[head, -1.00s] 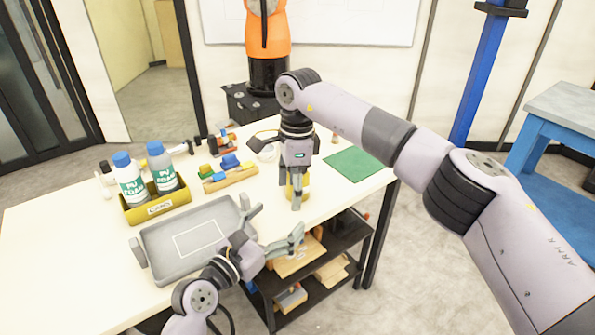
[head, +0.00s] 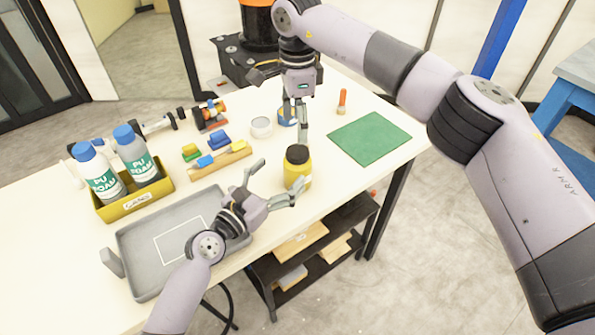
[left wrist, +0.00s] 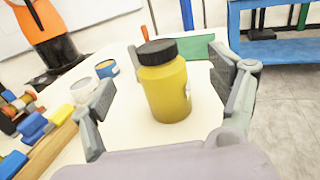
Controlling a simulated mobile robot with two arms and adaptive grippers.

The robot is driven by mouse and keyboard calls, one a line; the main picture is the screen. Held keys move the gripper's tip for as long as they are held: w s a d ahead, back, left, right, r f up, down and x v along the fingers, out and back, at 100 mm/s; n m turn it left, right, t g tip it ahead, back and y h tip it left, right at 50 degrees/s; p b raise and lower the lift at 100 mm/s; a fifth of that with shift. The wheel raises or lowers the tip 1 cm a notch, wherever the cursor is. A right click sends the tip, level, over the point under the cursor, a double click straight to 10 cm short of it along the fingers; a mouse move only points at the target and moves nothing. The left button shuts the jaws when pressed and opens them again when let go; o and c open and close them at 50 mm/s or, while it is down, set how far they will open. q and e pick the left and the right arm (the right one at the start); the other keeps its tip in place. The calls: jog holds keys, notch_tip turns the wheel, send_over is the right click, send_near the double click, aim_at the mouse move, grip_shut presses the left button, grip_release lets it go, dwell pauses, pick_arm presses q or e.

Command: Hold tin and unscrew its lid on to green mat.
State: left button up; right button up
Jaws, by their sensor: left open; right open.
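A yellow tin (head: 297,176) with a black lid (head: 297,154) on it stands upright near the table's front edge. My left gripper (head: 281,176) is open, its fingers pointing at the tin. In the left wrist view the tin (left wrist: 168,92) stands between the spread fingers (left wrist: 165,95), with visible gaps on both sides. My right gripper (head: 295,125) is open, pointing down just behind the tin in the head view. It partly hides a small blue tin (head: 284,113). The green mat (head: 369,138) lies flat and empty on the right of the table.
A grey tray (head: 130,238) lies at the front left. A yellow caddy (head: 135,204) holds two PU foam bottles. A wooden block rack (head: 222,160), a white round container (head: 262,127) and an orange-handled tool (head: 342,102) stand farther back. Shelves (head: 320,243) are below the table.

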aim_at(289, 170)
pick_arm(q)
jog(key=f, duration=0.1)
jog(key=w+f, duration=0.1)
jog(key=shift+w+d+f, duration=0.1)
jog(key=shift+w+f, duration=0.05)
jog(key=shift+f, duration=0.15)
pick_arm(e)
jog(key=shift+w+f, duration=0.25)
jog(key=shift+w, duration=0.15)
pick_arm(q)
jog(key=x, duration=0.5)
jog(key=shift+w+d+r, duration=0.15)
jog(key=shift+d+r, duration=0.05)
jog(key=shift+d, duration=0.15)
pick_arm(e)
jog(key=shift+s+r, duration=0.15)
pick_arm(q)
jog(key=shift+w+d+f, duration=0.1)
jog(key=shift+w+d, duration=0.2)
jog(key=shift+w, duration=0.3)
jog(key=shift+s, duration=0.1)
jog(key=shift+c, duration=0.2)
